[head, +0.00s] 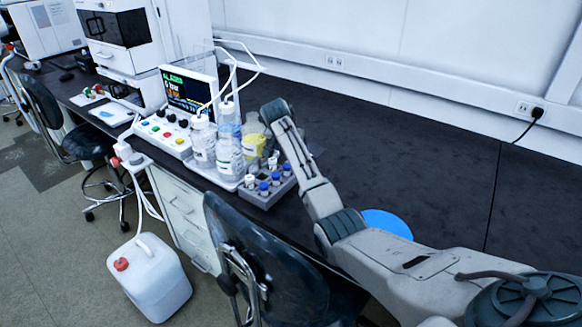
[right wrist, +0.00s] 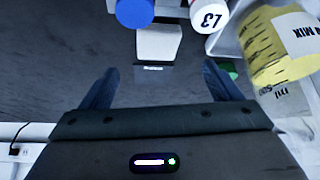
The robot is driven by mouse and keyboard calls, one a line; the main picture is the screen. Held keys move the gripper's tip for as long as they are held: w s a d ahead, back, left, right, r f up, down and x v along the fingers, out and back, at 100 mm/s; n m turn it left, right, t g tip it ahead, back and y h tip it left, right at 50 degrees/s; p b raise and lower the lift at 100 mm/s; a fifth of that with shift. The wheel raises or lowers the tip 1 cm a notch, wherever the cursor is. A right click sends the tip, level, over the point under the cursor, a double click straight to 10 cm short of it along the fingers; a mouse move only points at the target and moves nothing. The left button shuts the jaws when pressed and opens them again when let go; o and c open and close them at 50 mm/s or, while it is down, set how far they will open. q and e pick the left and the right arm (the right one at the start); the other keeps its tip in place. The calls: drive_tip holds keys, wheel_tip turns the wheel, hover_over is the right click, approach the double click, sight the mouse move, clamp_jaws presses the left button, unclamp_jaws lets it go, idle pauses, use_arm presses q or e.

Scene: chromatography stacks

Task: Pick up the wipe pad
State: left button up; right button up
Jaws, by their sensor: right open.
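A small white block (right wrist: 158,42), which looks like the wipe pad, lies on the dark bench in the right wrist view. A small dark label strip shows at its near edge. My right gripper (right wrist: 160,80) is open and empty; its two dark fingers stand apart either side of the block's line, with the block ahead of the tips. Whether they touch it cannot be told, but a gap shows. In the head view I cannot make out the pad, and my right arm hides the bench behind it. My left gripper is not in view.
A blue-capped vial (right wrist: 134,10) and a white vial marked L3 (right wrist: 207,14) stand close past the block. A yellow bottle (head: 252,138) is beside the vial rack (head: 262,198). A blue disc (head: 388,222) shows behind my arm. The bench (head: 430,150) is clear on the right.

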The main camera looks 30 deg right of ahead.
drive_tip(key=shift+x, duration=0.95)
drive_tip(key=shift+s+p+x, duration=0.15)
drive_tip(key=shift+x, duration=1.15)
drive_tip(key=shift+s+p+x, duration=0.1)
drive_tip(key=shift+p+x, duration=0.05)
drive_tip(key=shift+x, duration=1.2)
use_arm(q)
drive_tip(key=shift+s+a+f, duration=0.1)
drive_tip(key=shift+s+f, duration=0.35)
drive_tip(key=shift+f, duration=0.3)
use_arm(e)
drive_tip(key=c, duration=1.1)
